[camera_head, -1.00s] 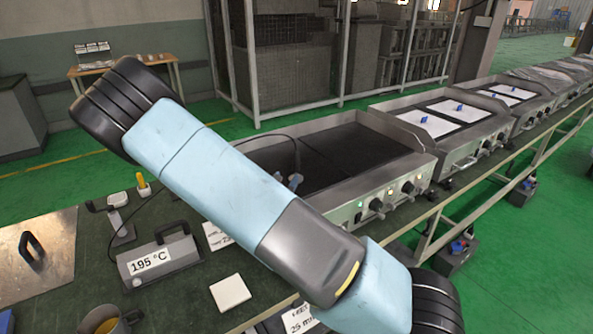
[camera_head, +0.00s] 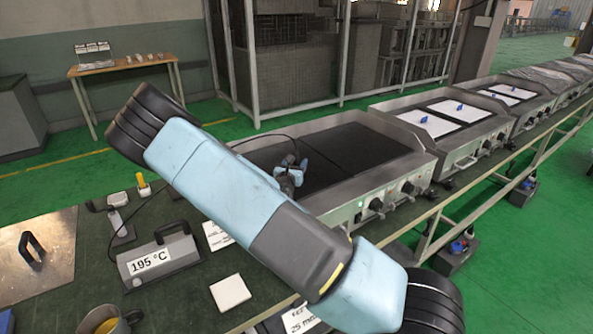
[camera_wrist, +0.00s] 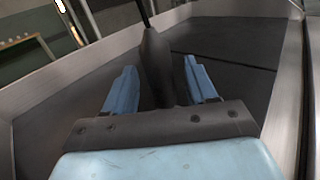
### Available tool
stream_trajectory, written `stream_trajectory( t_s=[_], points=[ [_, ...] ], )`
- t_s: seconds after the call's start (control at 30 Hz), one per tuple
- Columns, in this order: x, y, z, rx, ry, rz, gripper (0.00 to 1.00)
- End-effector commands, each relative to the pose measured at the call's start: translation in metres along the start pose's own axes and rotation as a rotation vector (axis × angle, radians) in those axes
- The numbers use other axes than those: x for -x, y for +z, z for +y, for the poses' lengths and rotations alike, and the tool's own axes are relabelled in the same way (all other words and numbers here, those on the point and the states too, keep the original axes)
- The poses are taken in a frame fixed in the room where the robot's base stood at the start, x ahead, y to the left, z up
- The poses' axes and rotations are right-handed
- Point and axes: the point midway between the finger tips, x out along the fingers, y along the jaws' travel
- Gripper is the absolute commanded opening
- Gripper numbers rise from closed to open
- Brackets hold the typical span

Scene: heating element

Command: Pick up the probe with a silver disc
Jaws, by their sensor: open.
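My gripper (camera_head: 292,165) is over the dark hot plate (camera_head: 350,148), partly hidden behind my arm in the head view. In the wrist view my gripper (camera_wrist: 160,68) has its two blue fingers spread apart. A dark, tapered handle (camera_wrist: 156,58), apparently the probe's, stands between the fingers with a gap showing on each side. A thin dark rod or cable rises from its top. The silver disc is not visible. In the head view a thin cable arcs over the plate from the 195 °C readout box (camera_head: 158,262).
Raised metal walls surround the plate; its knobbed front panel (camera_head: 385,200) faces the bench edge. A white tile (camera_head: 230,292), a mug (camera_head: 108,322) and a metal sheet with a handle (camera_head: 40,255) lie left. More heating units (camera_head: 440,120) stand right.

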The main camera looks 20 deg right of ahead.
Motion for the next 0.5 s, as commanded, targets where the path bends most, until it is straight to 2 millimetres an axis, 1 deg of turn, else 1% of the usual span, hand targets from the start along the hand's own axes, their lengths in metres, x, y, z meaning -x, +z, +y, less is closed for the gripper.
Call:
stream_trajectory(
  t_s=[0.03,0.1,0.27,0.37,0.5],
  points=[
    [-0.0046,-0.0001,-0.0007,0.001,-0.001,-0.001,0.57],
    [-0.0074,0.0000,-0.0007,0.001,-0.001,0.000,0.57],
    [-0.0073,0.0000,-0.0006,0.000,-0.001,0.001,0.57],
    [-0.0072,0.0000,-0.0006,0.000,-0.001,0.001,0.49],
    [-0.0071,0.0000,-0.0005,0.000,-0.001,0.001,0.36]
  ],
)
